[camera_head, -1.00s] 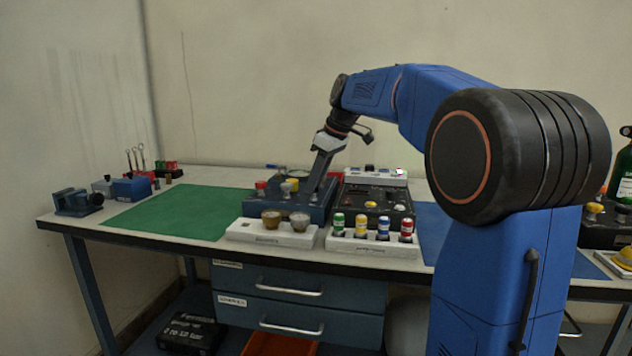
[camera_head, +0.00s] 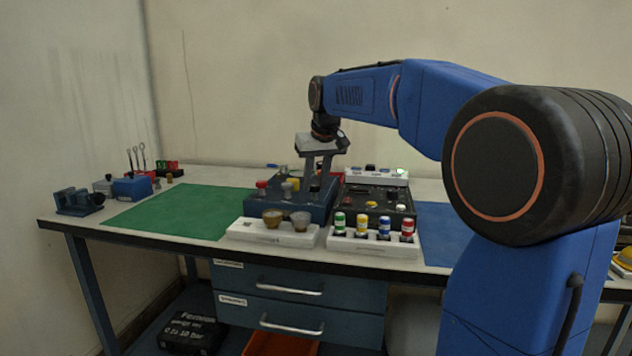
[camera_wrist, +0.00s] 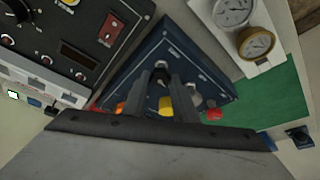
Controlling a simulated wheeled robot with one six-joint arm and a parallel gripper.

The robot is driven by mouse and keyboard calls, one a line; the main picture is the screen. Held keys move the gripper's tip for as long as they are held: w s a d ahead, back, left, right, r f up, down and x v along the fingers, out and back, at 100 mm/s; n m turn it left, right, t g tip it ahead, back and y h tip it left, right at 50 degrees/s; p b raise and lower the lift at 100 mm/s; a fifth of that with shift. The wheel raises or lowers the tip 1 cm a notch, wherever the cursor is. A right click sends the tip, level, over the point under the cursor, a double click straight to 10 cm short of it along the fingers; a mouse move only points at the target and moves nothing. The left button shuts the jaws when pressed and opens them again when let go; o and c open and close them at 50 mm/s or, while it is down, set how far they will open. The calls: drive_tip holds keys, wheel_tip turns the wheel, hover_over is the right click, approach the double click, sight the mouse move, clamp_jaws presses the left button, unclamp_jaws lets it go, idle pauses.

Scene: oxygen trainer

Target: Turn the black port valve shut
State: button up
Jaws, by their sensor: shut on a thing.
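The blue valve panel (camera_head: 290,211) stands on the table and carries red, yellow and grey knobs. My gripper (camera_head: 315,194) reaches down onto it from above. In the wrist view, my gripper (camera_wrist: 163,76) has its two fingers close together around a dark knob, the black port valve (camera_wrist: 161,66), on the panel's blue face (camera_wrist: 190,50). The fingers hide part of the valve, so its exact angle is unclear. In the head view the valve is hidden behind the fingers.
The black instrument box (camera_head: 378,200) stands close on the panel's right. In front are a white gauge holder (camera_head: 262,237) and a white block with coloured cylinders (camera_head: 375,246). The green mat (camera_head: 180,212) is clear. A small blue vise (camera_head: 75,203) sits at the far left.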

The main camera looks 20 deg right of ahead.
drive_tip(key=m+h, duration=0.1)
drive_tip(key=m, duration=0.1)
drive_tip(key=m+h, duration=0.1)
drive_tip(key=m, duration=0.1)
drive_tip(key=m+g, duration=0.1)
drive_tip(key=m, duration=0.2)
drive_tip(key=shift+w+a+h, duration=0.15)
drive_tip(key=shift+a+h, duration=0.15)
drive_tip(key=shift+h, duration=0.1)
drive_tip(key=m+g+h, duration=0.1)
drive_tip(key=m, duration=0.3)
drive_tip(key=shift+w+m, duration=0.15)
drive_tip(key=shift+m, duration=0.25)
drive_tip(key=shift+m+g+h, duration=0.3)
drive_tip(key=shift+m+g, duration=0.6)
drive_tip(key=shift+m, duration=0.9)
drive_tip(key=o, duration=1)
drive_tip(key=shift+a, duration=0.1)
drive_tip(key=shift+o, duration=0.2)
drive_tip(key=shift+r, duration=0.1)
drive_tip(key=w+v, duration=0.1)
drive_tip(key=v, duration=1.6)
drive_tip(key=shift+s, duration=0.3)
drive_tip(key=shift+r, duration=0.1)
